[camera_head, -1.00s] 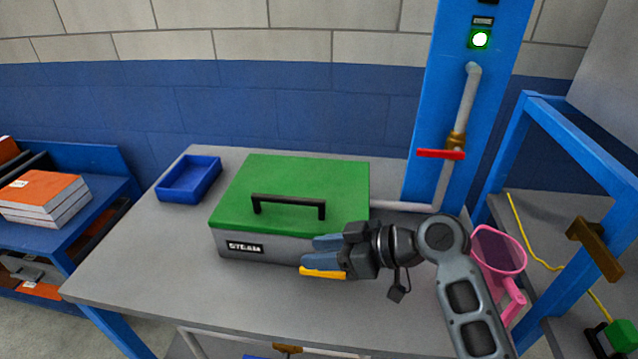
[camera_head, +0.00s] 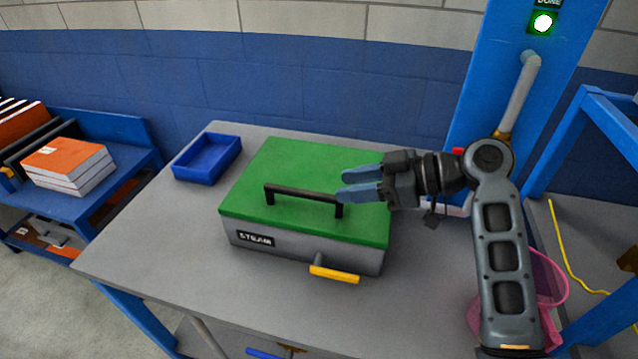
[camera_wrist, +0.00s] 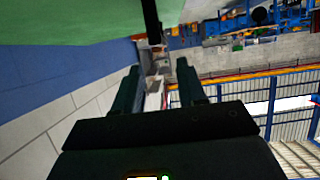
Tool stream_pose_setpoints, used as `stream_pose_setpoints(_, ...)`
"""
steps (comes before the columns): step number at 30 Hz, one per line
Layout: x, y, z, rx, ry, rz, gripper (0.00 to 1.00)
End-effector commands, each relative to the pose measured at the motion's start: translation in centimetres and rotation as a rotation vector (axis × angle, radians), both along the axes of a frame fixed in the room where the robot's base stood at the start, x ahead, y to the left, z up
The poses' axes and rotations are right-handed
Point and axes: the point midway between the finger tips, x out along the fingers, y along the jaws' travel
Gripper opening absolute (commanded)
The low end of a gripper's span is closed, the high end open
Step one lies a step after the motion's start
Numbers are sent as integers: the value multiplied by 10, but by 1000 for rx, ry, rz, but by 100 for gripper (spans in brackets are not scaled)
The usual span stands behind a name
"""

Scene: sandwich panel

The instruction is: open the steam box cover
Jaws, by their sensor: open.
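The steam box (camera_head: 300,246) is a grey box labelled STEAM on the table. Its green cover (camera_head: 280,165) is down on it, with a black handle (camera_head: 290,191) on top and a yellow-gripped lever (camera_head: 335,274) on the front. My gripper (camera_head: 344,187) is open in the head view, its blue fingers pointing left by the right end of the handle. I cannot tell whether they touch it. In the wrist view my gripper (camera_wrist: 160,82) has its fingers apart with nothing between them. The green cover (camera_wrist: 70,20) fills the upper left there, with a dark bar, probably the handle, at the top.
A blue tray (camera_head: 207,158) sits left of the box on the grey table (camera_head: 150,245). A pink container (camera_head: 548,285) is at the right, partly behind my arm. A blue column (camera_head: 500,75) with a pipe and green light stands behind. Books (camera_head: 68,165) lie on a left shelf.

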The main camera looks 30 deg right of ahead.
Motion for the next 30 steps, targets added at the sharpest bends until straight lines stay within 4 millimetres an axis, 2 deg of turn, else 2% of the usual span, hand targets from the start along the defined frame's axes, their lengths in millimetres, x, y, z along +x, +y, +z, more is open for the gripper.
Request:
stream_pose_setpoints(15,44,44,-27,0,0,2,40)
stream_pose_setpoints(27,49,50,-29,0,0,0,40)
stream_pose_setpoints(30,49,50,-29,0,0,0,31)
